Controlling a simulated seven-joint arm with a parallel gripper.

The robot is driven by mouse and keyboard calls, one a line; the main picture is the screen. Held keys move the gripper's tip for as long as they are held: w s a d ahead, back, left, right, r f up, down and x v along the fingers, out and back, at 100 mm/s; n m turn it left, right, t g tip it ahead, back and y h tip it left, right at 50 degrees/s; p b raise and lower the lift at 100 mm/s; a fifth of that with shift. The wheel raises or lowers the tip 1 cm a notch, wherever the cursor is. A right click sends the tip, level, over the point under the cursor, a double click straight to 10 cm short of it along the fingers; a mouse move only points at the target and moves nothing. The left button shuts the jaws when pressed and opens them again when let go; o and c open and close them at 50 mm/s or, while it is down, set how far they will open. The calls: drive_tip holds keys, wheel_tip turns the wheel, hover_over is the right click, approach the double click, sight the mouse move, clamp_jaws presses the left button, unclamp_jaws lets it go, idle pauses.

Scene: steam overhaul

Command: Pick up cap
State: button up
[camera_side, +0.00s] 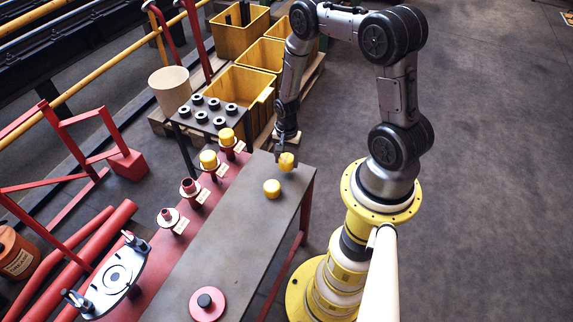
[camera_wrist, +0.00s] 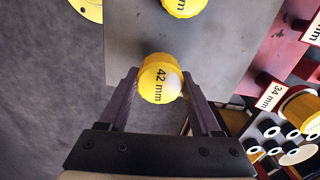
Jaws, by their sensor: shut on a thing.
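A yellow cap (camera_side: 287,161) is between the fingers of my gripper (camera_side: 285,150) at the far end of the grey table. In the wrist view this cap (camera_wrist: 160,80) reads "42 mm", and my gripper (camera_wrist: 160,95) is shut on its sides. I cannot tell whether the cap touches the tabletop. A second yellow cap (camera_side: 272,188) lies on the table a little nearer; it also shows at the top of the wrist view (camera_wrist: 184,6). Two more yellow caps (camera_side: 209,159) (camera_side: 227,136) sit on labelled posts along the red strip.
The grey table (camera_side: 225,235) is mostly bare. A red disc with a black knob (camera_side: 207,303) lies at its near end. Capless posts (camera_side: 189,187) (camera_side: 168,216) stand at its left. A rack of black rings (camera_side: 214,112) and yellow bins (camera_side: 245,90) stand beyond.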

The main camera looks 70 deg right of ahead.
drive_tip(key=s+a+r, duration=0.6)
drive_tip(key=s+r, duration=0.3)
drive_tip(key=s, duration=0.3)
drive_tip(key=shift+a+r, duration=0.2)
drive_tip(key=shift+a, duration=0.2)
drive_tip(key=shift+s, duration=0.1)
